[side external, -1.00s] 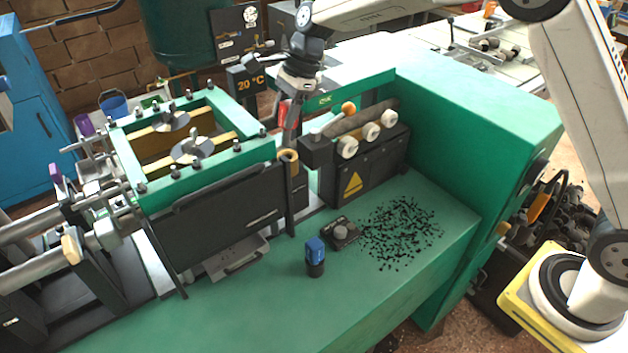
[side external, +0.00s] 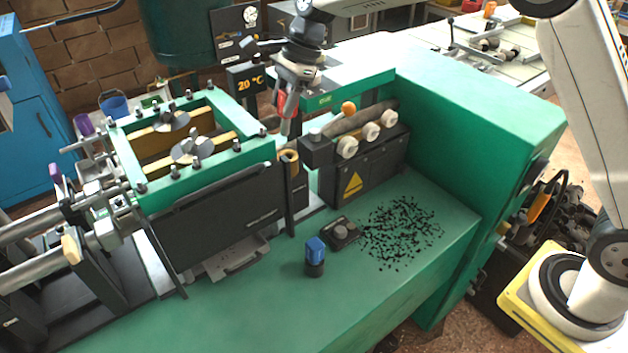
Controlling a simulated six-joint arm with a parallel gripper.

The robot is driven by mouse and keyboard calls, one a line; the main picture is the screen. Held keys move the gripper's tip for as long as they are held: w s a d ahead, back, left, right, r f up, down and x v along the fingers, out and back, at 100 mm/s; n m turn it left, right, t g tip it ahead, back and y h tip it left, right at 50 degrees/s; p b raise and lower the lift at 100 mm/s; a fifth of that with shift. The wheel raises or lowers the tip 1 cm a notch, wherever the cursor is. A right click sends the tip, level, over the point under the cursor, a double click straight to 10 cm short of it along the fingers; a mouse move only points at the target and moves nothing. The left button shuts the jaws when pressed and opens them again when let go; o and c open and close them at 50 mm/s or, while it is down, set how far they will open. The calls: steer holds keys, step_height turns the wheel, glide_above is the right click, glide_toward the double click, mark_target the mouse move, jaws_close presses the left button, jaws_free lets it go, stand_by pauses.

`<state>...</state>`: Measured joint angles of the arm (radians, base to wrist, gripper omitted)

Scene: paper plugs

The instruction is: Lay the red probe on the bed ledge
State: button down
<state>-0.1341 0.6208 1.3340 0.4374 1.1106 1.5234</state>
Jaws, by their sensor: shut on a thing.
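My gripper (side external: 287,122) points down behind the black roller block, near the right end of the green frame. It is shut on the red probe (side external: 282,103), of which only a small red part shows beside the fingers. The probe's lower end is hidden or too small to make out. The flat green bed ledge (side external: 240,315) runs along the front of the machine, in front of and below my gripper. No red probe lies on it.
On the ledge stand a blue-capped black cylinder (side external: 315,258) and a low black box (side external: 342,234). Scattered black granules (side external: 400,232) lie to their right. The roller block (side external: 365,165) and dark front panel (side external: 220,225) rise behind. The ledge's front left is clear.

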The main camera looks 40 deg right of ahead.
mark_target(284, 91)
step_height(284, 91, up, 4)
steer(key=shift+f, duration=0.25)
steer(key=shift+s+r+y, duration=0.1)
steer(key=shift+r+y, duration=0.2)
steer(key=shift+s+a+y, duration=2.3)
steer(key=shift+s+a, duration=0.8)
steer(key=shift+s, duration=2.8)
steer(key=shift+s+a+y, duration=2.3)
steer(key=shift+s+a, duration=0.75)
steer(key=shift+s, duration=2.85)
step_height(284, 91, down, 31)
steer(key=y, duration=0.3)
steer(key=shift+f, duration=0.2)
steer(key=shift+f, duration=0.15)
steer(key=shift+w+f, duration=0.1)
steer(key=shift+f, duration=1.7)
